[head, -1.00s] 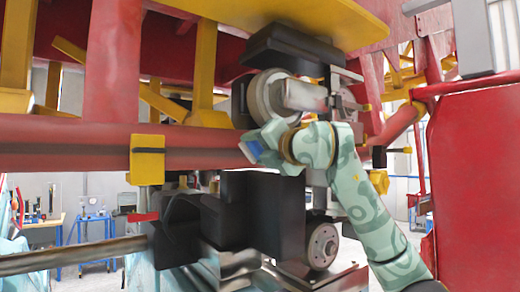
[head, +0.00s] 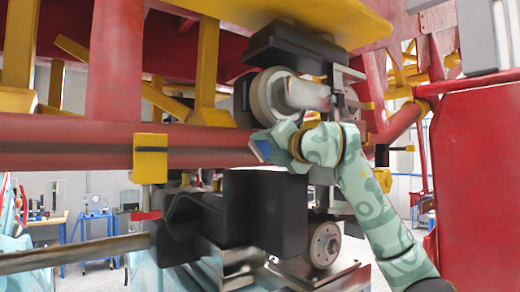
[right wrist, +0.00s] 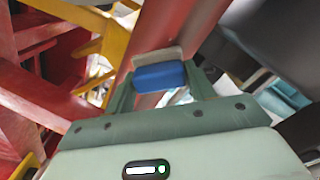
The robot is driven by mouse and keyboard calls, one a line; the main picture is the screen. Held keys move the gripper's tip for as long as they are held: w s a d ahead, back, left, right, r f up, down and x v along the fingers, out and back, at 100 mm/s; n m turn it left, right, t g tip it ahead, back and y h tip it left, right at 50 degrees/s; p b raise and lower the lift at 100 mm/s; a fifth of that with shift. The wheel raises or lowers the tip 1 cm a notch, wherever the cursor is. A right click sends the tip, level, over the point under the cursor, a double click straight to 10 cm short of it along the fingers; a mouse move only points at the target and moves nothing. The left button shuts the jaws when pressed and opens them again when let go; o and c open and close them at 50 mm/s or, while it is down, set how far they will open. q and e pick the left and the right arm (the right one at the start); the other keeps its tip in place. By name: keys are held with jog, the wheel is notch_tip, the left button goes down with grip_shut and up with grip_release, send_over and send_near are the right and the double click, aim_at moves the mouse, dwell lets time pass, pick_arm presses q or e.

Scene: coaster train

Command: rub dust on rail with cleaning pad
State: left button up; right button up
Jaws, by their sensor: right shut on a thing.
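The rail is a thick red tube (head: 207,146) running across the head view under the red and yellow structure. My right gripper (head: 273,143) is at the rail, just below the upper wheel. It is shut on the cleaning pad (head: 261,149), a blue block with a pale layer on its far side. In the right wrist view the pad (right wrist: 160,76) sits between the two green fingers, and its pale layer lies against or very close to the red rail (right wrist: 160,32). I cannot make out separate dust on the rail. My left gripper is not in view.
A pale wheel (head: 272,97) and black blocks (head: 290,45) are just above the gripper. A large black block (head: 265,210) is below it. A yellow clamp (head: 150,165) sits on the rail at left. A red panel (head: 480,180) stands at right.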

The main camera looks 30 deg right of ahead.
jog(key=shift+w+d, duration=0.15)
jog(key=shift+d, duration=0.8)
jog(key=shift+s+a, duration=0.2)
jog(key=shift+a, duration=2.15)
jog(key=shift+s+d+b, duration=0.1)
jog(key=shift+b, duration=0.2)
jog(key=shift+s, duration=0.25)
jog(key=shift+s+d+b, duration=0.15)
jog(key=shift+s+b, duration=0.5)
jog(key=shift+s, duration=0.7)
jog(key=shift+s+d+b, duration=0.1)
jog(key=shift+s+b, duration=0.55)
jog(key=shift+s, duration=0.7)
